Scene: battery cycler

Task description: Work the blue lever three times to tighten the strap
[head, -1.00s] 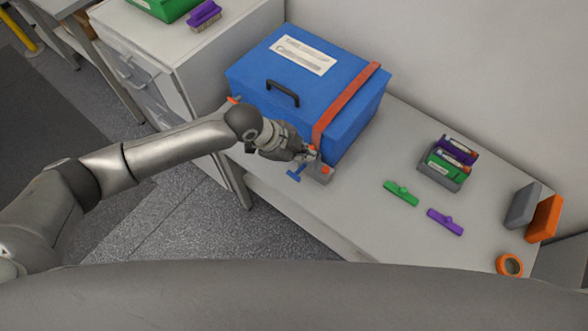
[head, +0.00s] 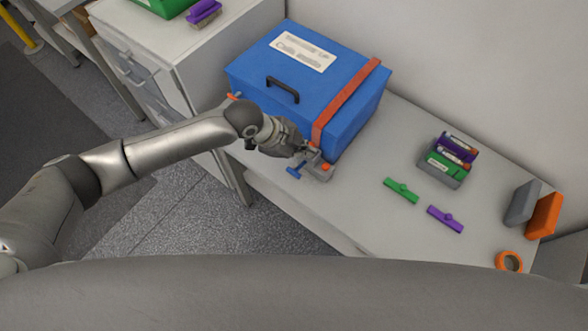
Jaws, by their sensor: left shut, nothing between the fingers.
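A blue box (head: 255,75) with a dark handle sits on the white bench. A red-orange strap (head: 347,104) runs over its lid and down its front. At the strap's lower end a small grey ratchet base (head: 320,174) with an orange-red button stands on the bench. The blue lever (head: 294,172) sticks out on the base's left side. My left gripper (head: 308,157) is shut and empty, just above the lever and beside the base. Whether its fingertips touch the lever is too small to tell. My right gripper is not in view.
A green clip (head: 401,191) and a purple clip (head: 445,219) lie on the bench right of the base. A grey holder with markers (head: 441,178), grey and orange blocks (head: 543,218) and an orange tape roll (head: 509,262) are farther right. The wall bounds the back.

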